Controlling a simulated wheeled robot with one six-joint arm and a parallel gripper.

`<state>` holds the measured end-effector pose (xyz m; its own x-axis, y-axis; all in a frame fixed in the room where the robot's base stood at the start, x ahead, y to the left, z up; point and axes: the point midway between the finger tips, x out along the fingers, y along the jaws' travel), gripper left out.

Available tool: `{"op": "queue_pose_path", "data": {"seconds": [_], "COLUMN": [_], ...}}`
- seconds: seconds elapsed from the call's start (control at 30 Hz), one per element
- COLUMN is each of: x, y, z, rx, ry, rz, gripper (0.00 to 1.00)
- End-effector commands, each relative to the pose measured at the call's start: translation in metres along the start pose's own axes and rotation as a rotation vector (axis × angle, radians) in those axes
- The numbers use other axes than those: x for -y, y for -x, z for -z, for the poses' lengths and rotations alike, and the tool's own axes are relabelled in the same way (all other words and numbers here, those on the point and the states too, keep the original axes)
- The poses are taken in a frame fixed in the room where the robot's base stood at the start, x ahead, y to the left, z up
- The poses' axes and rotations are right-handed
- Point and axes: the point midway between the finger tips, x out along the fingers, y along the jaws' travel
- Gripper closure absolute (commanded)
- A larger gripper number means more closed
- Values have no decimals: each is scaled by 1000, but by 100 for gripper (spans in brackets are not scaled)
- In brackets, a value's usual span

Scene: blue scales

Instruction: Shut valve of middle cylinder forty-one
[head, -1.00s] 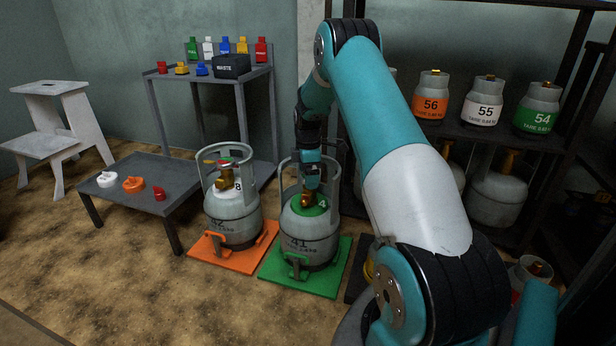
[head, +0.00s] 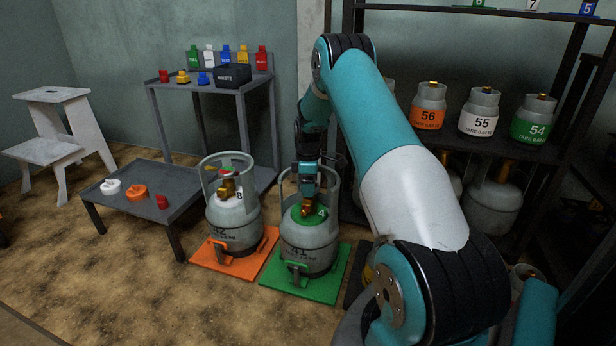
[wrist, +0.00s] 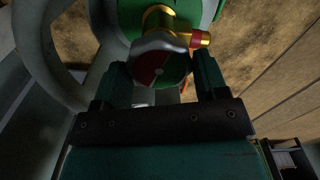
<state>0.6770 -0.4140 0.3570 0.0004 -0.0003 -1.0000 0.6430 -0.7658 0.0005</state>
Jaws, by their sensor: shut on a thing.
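The middle cylinder forty-one (head: 308,244) stands upright on a green mat (head: 300,290). It is grey with a green top and a tall collar, and its brass valve (head: 305,210) is on top. My gripper (head: 307,185) reaches down inside the collar from above. In the wrist view, a valve handle (wrist: 160,64) with a pale rim and dark red and green parts lies between the fingers of my gripper (wrist: 157,80), which is shut on it. The brass stem (wrist: 160,18) and a side outlet (wrist: 200,39) show beyond it.
Cylinder forty-two (head: 232,222) stands on an orange mat (head: 222,263) just left. A third cylinder on the right is mostly hidden by my arm. A low table (head: 150,205) with caps stands left. Shelves (head: 460,145) with cylinders stand behind right.

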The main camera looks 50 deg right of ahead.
Motion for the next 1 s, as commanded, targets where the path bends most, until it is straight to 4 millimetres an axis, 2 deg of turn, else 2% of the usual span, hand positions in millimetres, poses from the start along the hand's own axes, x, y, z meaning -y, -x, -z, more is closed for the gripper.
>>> {"op": "queue_pose_path", "data": {"seconds": [0.03, 0.1, 1.0], "x": [1, 1, -2], "y": [8, 8, 3], "z": [0, 0, -2], "rx": [1, 2, 4], "ry": [-39, -104, -959], "rz": [6, 6, 5], "gripper": [57, 57, 57]}}
